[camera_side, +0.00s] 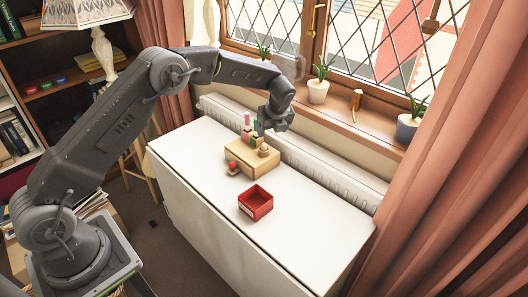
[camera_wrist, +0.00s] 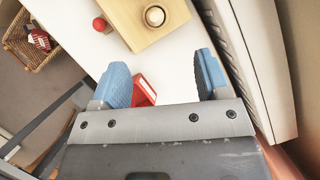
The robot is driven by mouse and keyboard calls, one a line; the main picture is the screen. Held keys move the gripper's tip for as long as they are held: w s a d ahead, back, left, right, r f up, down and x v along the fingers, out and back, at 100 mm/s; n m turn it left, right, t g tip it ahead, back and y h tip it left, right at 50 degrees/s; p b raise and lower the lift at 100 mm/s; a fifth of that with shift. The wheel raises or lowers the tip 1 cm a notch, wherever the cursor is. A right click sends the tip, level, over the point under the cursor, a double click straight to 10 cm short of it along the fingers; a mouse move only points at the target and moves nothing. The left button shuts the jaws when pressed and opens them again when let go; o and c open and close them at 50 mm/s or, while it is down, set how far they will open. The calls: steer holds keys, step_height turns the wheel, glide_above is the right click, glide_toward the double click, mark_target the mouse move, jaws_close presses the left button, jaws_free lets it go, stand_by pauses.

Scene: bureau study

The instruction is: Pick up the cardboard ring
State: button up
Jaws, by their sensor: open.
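A small round tan thing, which looks like the cardboard ring (camera_side: 263,149), sits on top of a light wooden box (camera_side: 241,164) on the white table. In the wrist view the ring (camera_wrist: 155,16) shows as a tan rim around a pale middle, near the edge of the wooden box (camera_wrist: 125,18). The ring lies beyond the fingertips.
A red ball (camera_side: 232,166) on a small base is beside the box. An open red tray (camera_side: 255,207) stands in front. A radiator (camera_side: 330,176) and windowsill run behind; the table's right part is clear.

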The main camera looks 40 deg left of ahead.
mark_target(265, 146)
steer(key=x, duration=0.6)
steer(key=shift+a+f, duration=0.15)
steer(key=shift+f, duration=0.2)
steer(key=shift+s+x, duration=0.15)
steer(key=shift+x, duration=1.2)
steer(key=shift+s+x, duration=0.15)
steer(key=shift+x, duration=1.2)
steer(key=shift+a, duration=0.1)
steer(key=c, duration=0.9)
